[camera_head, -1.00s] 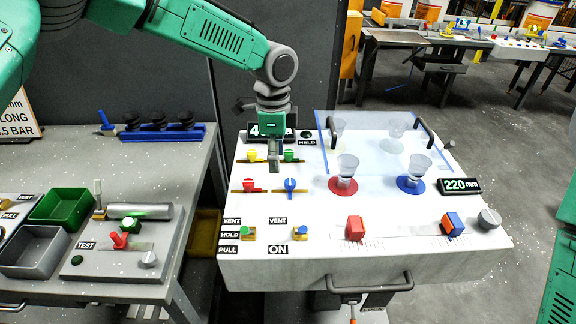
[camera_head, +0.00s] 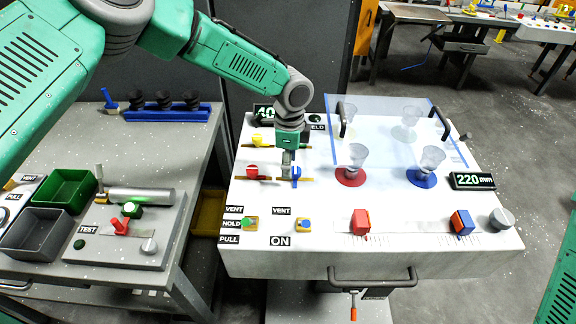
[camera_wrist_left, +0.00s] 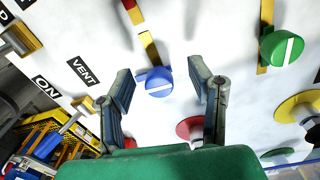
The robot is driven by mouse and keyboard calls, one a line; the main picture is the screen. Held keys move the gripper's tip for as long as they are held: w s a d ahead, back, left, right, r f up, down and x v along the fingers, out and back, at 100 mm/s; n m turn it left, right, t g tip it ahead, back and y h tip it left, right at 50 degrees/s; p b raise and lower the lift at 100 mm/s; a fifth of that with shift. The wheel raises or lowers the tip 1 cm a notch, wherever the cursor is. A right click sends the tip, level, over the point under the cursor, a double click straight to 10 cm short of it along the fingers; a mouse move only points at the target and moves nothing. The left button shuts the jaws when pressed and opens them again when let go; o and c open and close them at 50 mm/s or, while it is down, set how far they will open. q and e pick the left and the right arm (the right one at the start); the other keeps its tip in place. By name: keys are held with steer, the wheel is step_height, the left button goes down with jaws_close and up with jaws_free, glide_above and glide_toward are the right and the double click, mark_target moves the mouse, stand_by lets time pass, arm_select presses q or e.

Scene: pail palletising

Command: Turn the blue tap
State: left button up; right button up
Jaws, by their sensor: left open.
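The blue tap (camera_head: 296,173) is on the white panel, to the right of the red tap (camera_head: 253,170). In the left wrist view the blue tap (camera_wrist_left: 156,82) is a round knob with a white line across it, on a yellow strip. My left gripper (camera_head: 290,168) points down over the blue tap and partly covers it. In the left wrist view its two fingers are open and spread on either side of the knob; no contact shows. The green tap (camera_wrist_left: 282,48) shows in the left wrist view. My right gripper is outside both views.
The yellow tap (camera_head: 258,140) is behind the red one. A red disc (camera_head: 350,178) with a clear cup and a clear upright sheet (camera_head: 385,125) stand to the right. Red (camera_head: 361,222) and blue (camera_head: 462,222) sliders are near the panel's front edge.

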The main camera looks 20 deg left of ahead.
arm_select(q)
steer(key=d, duration=0.2)
steer(key=d+f, duration=0.1)
steer(key=shift+d+f, duration=0.15)
steer(key=shift+d, duration=0.2)
steer(key=a, duration=0.2)
steer(key=shift+a+f, duration=0.15)
steer(key=shift+a, duration=0.25)
jaws_close()
steer(key=shift+a, duration=0.2)
steer(key=shift+d, duration=0.85)
steer(key=shift+w+a+r, duration=0.1)
steer(key=shift+a+r, duration=0.1)
steer(key=shift+a, duration=0.05)
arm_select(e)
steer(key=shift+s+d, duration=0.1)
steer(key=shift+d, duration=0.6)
